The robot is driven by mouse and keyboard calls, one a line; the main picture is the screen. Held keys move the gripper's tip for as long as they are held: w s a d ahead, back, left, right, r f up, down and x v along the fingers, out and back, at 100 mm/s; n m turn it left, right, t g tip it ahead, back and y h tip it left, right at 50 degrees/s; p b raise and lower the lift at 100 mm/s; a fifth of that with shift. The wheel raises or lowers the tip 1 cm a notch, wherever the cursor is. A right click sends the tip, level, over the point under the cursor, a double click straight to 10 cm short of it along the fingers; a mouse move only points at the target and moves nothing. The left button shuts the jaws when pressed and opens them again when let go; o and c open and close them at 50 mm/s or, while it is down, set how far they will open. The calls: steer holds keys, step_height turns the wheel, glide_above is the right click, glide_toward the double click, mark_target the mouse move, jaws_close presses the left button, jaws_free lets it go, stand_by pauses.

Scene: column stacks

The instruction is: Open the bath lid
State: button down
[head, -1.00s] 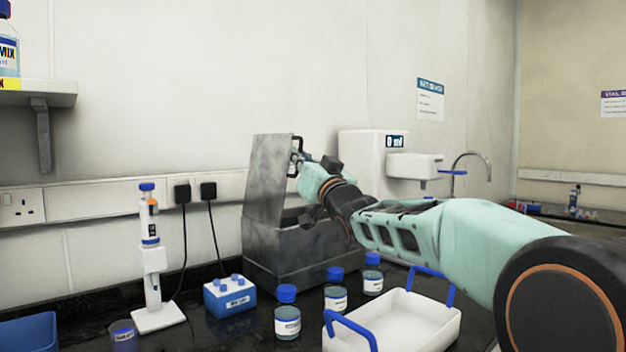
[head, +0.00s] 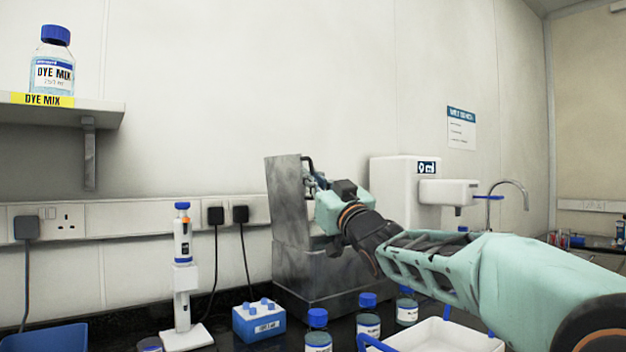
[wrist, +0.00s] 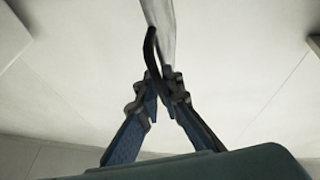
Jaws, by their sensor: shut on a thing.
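The bath (head: 335,275) is a grey metal box on the dark bench. Its lid (head: 286,205) stands up, about vertical, at the left side of the box. A dark handle (head: 307,164) sits on the lid's right face near the top. My gripper (head: 316,182) is at that handle, with my arm reaching in from the right. In the wrist view my gripper (wrist: 165,88) is shut on the dark handle (wrist: 152,48), and the lid (wrist: 160,14) shows edge-on beyond it. My arm hides part of the bath's opening.
Several blue-capped bottles (head: 318,332), a blue rack (head: 259,321) and a white tray (head: 440,338) stand in front of the bath. A pipette stand (head: 184,280) is to the left. A white dispenser (head: 398,205) is behind on the right. Wall space above the lid is clear.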

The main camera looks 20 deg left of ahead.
steer(key=c, duration=2.1)
jaws_free()
steer(key=v, duration=1.2)
steer(key=shift+r, duration=0.1)
